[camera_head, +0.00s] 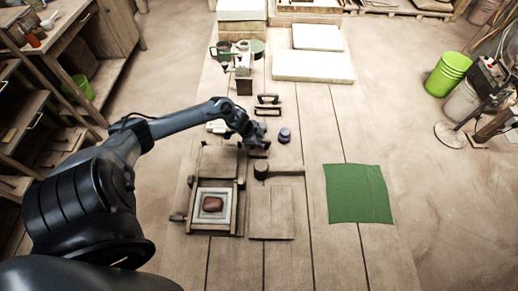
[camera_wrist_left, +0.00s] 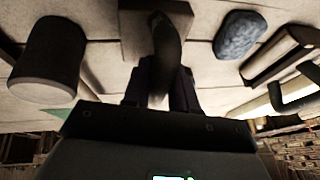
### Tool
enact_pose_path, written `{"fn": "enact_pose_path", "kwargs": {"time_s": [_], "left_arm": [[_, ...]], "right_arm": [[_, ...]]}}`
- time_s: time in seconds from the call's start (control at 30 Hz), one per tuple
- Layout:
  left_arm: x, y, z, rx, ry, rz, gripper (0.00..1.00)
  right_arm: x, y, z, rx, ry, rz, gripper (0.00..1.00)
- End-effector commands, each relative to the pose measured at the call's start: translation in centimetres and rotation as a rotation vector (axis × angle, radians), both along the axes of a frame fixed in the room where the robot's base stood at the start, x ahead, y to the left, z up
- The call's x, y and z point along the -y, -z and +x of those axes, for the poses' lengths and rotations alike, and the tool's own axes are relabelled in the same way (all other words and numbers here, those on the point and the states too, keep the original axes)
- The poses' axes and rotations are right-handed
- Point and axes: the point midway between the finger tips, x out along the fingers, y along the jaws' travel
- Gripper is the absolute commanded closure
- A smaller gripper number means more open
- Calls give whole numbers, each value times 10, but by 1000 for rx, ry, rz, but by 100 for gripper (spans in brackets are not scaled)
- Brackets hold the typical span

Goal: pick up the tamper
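The tamper (camera_wrist_left: 165,45) shows in the left wrist view as a dark, rounded handle on a pale block-like base resting on the table. My left gripper (camera_wrist_left: 158,95) is at this handle, its two dark fingers on either side of it. A light gap shows between the fingers, so they look apart rather than closed. In the head view my left gripper (camera_head: 257,146) is low over the table, just behind the tile press; there it and the wrist mostly hide the tamper. My right gripper is in neither view.
A dark cylindrical mallet head (camera_head: 261,171) and a rounded blue object (camera_head: 284,135) stand close by. The wooden press (camera_head: 240,205) holds a reddish-brown lump (camera_head: 212,204). Handled tools (camera_head: 268,105) lie behind.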

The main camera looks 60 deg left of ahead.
Motion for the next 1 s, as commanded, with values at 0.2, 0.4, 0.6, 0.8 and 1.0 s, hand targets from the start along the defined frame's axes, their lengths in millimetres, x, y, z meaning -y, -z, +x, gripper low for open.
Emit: {"fn": "enact_pose_path", "kwargs": {"time_s": [0.2,0.4,0.6,0.8,1.0], "left_arm": [[0,0,0,0,0,0,100],[0,-1,1,2,0,0,100],[-1,-9,1,3,1,1,100],[-1,-39,1,4,2,2,100],[-1,-72,1,4,2,2,100]], "right_arm": [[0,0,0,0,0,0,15],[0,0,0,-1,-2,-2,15],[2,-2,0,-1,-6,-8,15],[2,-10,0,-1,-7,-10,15],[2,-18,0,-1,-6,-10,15]]}}
